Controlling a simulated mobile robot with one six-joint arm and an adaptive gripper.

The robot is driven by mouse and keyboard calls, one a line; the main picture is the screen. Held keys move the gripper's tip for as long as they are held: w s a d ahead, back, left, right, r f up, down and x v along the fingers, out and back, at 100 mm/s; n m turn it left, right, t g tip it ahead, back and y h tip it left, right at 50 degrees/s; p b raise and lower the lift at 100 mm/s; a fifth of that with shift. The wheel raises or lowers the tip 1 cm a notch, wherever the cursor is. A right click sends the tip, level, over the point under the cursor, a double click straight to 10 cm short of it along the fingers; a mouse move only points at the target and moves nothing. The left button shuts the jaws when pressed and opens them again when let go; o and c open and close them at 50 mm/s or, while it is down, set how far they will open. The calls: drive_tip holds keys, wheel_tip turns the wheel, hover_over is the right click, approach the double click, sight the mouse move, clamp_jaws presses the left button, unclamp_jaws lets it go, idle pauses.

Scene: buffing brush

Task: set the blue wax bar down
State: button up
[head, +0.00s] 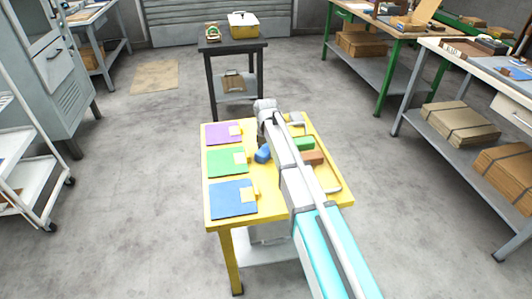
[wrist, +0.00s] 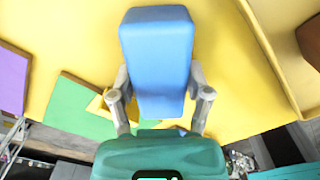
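My gripper (wrist: 160,80) is shut on the blue wax bar (wrist: 157,45), with one finger against each long side. In the head view the blue bar (head: 262,154) shows just left of my arm, over the yellow table (head: 245,232); I cannot tell how high above the table it is. My arm hides most of the gripper there. A purple mat (head: 217,133), a green mat (head: 222,162) and a blue mat (head: 228,200) lie in a column along the table's left side. The green mat (wrist: 72,105) and purple mat (wrist: 12,80) also show in the wrist view.
A yellow tray (head: 328,176) at the table's right holds a green bar (head: 304,144) and a brown bar (head: 313,158). Small yellow pieces sit at the mats' right sides. A dark stand (head: 232,48) is behind; a bench (head: 480,62) stands at right.

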drive_tip(key=c, duration=0.5)
drive_tip(key=shift+c, duration=0.2)
drive_tip(key=shift+r, duration=0.1)
drive_tip(key=shift+r+p, duration=0.9)
drive_tip(key=shift+p, duration=0.1)
drive_tip(key=s+d+r+p, duration=0.4)
drive_tip(key=s+r+p, duration=0.7)
drive_tip(key=s, duration=0.2)
drive_tip(key=shift+s, duration=0.2)
